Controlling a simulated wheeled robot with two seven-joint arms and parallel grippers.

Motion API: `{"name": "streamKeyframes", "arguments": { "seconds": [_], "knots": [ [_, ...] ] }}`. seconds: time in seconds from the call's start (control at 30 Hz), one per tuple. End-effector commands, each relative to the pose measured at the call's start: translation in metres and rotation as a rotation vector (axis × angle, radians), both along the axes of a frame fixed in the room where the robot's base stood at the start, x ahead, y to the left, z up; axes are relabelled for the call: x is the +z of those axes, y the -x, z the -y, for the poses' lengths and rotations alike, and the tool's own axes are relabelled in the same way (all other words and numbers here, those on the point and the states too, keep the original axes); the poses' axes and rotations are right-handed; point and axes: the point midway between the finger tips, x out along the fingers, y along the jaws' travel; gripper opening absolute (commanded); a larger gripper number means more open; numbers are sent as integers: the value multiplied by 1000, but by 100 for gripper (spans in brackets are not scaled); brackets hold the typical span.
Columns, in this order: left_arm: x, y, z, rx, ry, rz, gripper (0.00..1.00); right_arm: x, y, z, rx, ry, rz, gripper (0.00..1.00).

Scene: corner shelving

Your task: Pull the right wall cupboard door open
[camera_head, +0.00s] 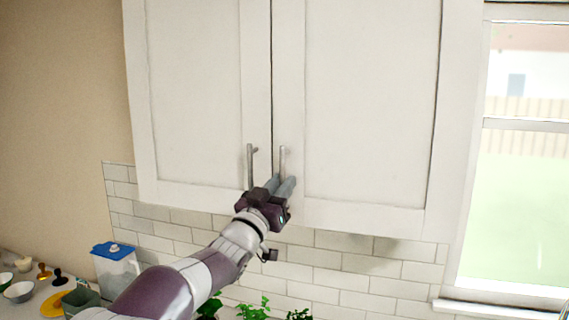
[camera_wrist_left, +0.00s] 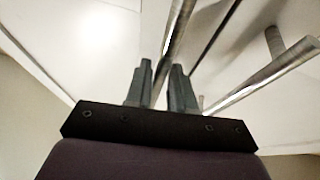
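The right wall cupboard door (camera_head: 370,110) is white and shut, flush beside the left door (camera_head: 195,100) at the centre seam. Its vertical metal handle (camera_head: 282,158) stands just right of the seam. My left gripper (camera_head: 281,184) reaches up from below, with its fingers at the lower end of this handle. In the left wrist view, the fingers (camera_wrist_left: 162,85) are close together, one on each side of a metal bar (camera_wrist_left: 178,32) that fills the narrow gap. The contact faces are hidden. My right gripper is not in view.
The left door's handle (camera_head: 250,165) stands close to the left of my gripper; a second bar (camera_wrist_left: 262,76) shows in the left wrist view. Below are a blue-lidded jug (camera_head: 115,265), plants (camera_head: 252,308) and several small dishes. A window (camera_head: 520,180) is at right.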

Motion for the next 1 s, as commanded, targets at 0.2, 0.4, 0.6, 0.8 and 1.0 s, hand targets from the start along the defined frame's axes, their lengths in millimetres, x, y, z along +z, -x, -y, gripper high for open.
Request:
{"name": "streamKeyframes", "arguments": {
  "seconds": [0.2,0.4,0.6,0.8,1.0],
  "knots": [
    [8,-13,7,0,0,2,23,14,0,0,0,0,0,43],
    [6,-14,8,0,0,1,23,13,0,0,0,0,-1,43],
    [6,-14,8,0,0,1,0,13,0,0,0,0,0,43],
    [6,-13,8,4,0,2,0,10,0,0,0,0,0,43],
    [0,-1,12,32,3,5,0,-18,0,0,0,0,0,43]
  ]
}}
